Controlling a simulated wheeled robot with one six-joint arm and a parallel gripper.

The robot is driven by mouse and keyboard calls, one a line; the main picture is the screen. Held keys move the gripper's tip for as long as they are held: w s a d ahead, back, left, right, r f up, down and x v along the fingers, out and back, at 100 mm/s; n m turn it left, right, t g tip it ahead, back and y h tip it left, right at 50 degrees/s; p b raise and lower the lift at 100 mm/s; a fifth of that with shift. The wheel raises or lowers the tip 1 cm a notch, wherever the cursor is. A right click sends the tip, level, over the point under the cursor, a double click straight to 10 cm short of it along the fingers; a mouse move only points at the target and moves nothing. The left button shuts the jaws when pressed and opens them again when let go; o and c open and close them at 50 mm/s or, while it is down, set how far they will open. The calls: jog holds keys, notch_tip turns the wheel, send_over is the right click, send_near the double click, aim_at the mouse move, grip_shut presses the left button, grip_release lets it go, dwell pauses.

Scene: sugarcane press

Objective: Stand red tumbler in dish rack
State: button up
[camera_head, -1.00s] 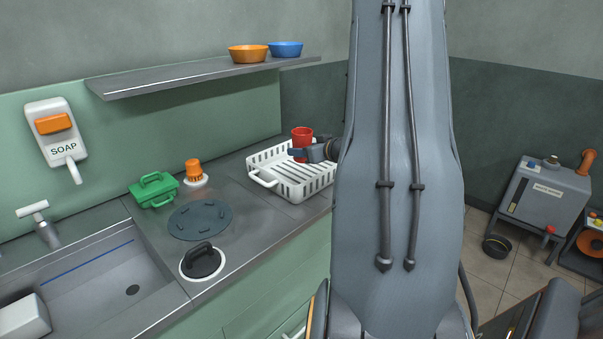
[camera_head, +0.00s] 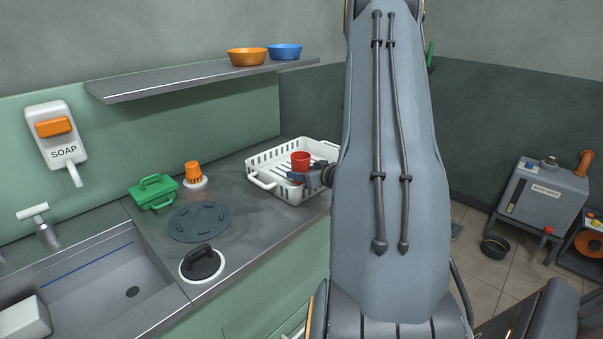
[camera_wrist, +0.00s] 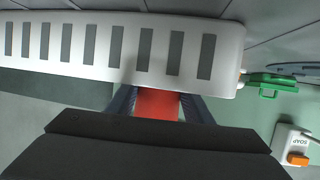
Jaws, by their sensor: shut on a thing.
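The red tumbler (camera_head: 300,161) is upright at the white dish rack (camera_head: 262,178), over its slatted floor in the head view. My gripper (camera_head: 302,176) is shut on the tumbler from the front right. In the wrist view the tumbler (camera_wrist: 158,104) shows as a red patch between my two fingers (camera_wrist: 158,106). The slotted white rack wall (camera_wrist: 120,48) runs across that view close to the tumbler. Whether the tumbler's base touches the rack floor is hidden.
A green caddy (camera_head: 153,191), an orange-topped brush (camera_head: 194,174), a dark round mat (camera_head: 200,222) and a black-handled item (camera_head: 202,262) stand left of the rack. A shelf (camera_head: 200,78) with an orange bowl (camera_head: 248,56) and a blue bowl (camera_head: 285,51) hangs above.

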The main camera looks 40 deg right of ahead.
jog(key=shift+f, duration=0.4)
jog(key=shift+s+f, duration=0.1)
jog(key=shift+f, duration=0.1)
jog(key=o, duration=1.2)
jog(key=shift+a+f, duration=0.1)
jog(key=shift+a, duration=0.05)
jog(key=shift+o, duration=0.3)
jog(key=shift+s+f, duration=0.1)
jog(key=shift+r, duration=0.55)
jog(key=d+b+v, duration=0.1)
jog(key=v, duration=1)
jog(key=shift+s+a+r, duration=0.3)
jog(key=shift+a+r, duration=0.1)
jog(key=shift+r, duration=0.15)
jog(key=shift+w+a, duration=0.1)
